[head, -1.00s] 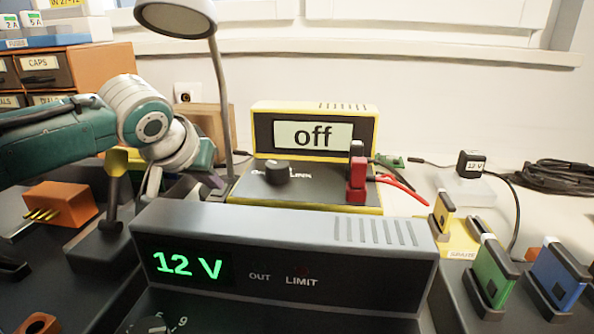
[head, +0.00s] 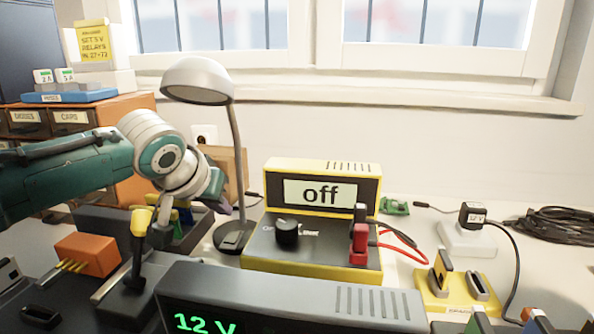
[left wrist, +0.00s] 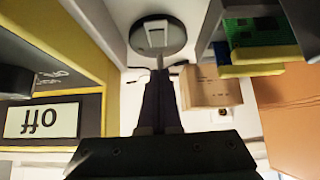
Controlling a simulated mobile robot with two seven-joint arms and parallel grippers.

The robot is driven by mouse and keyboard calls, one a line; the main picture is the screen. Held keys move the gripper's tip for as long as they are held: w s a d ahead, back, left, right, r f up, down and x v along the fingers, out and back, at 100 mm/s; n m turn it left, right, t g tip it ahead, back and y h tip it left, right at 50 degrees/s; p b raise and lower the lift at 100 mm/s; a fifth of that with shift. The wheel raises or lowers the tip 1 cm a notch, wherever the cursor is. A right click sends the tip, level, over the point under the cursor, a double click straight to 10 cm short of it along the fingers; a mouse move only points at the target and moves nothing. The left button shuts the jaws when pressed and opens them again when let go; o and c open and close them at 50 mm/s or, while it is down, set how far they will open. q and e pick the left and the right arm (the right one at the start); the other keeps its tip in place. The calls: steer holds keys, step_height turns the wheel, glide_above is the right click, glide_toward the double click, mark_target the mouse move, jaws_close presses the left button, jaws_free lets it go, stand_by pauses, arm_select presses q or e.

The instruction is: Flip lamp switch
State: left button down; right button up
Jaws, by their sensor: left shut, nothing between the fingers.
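The desk lamp (head: 198,80) stands at the back of the bench in the head view, with a silvery shade, a thin upright stem and a round dark base (head: 232,237). In the left wrist view its base (left wrist: 174,44) is a dark disc with a pale rectangular patch, likely the switch (left wrist: 155,29). My left gripper (head: 224,206) points at the base from the left, just above it. Its dark fingers (left wrist: 159,74) are shut and empty in the left wrist view, close to the base; contact cannot be told. My right gripper is out of view.
A yellow-and-black meter (head: 320,192) reading "off" stands right of the lamp. A grey 12 V supply (head: 290,297) is in front. A brown block (head: 231,170) is behind the lamp. Drawers (head: 125,111) stand left. A black cable coil (head: 552,225) lies at the right.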

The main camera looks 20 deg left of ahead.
arm_select(q)
steer(key=s+f+p+v, duration=0.1)
steer(key=p+v, duration=0.1)
steer(key=v, duration=0.8)
steer(key=shift+d+p, duration=0.15)
steer(key=shift+p, duration=0.25)
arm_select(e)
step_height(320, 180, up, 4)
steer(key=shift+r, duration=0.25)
arm_select(q)
steer(key=s+d+r+m+g+h+p, duration=0.1)
steer(key=s+d+r+m+g+p, duration=0.1)
steer(key=s+d+r+p, duration=0.35)
steer(key=s+d+r+m+g+p, duration=0.1)
steer(key=s+d+r+p, duration=0.2)
steer(key=s+p, duration=0.55)
steer(key=s+d+r+m+g+h+p, duration=0.15)
steer(key=s+d+r+p, duration=0.25)
steer(key=s, duration=0.6)
step_height(320, 180, up, 38)
steer(key=p, duration=3.7)
steer(key=shift+s+a+f, duration=0.25)
steer(key=shift+s+a, duration=0.05)
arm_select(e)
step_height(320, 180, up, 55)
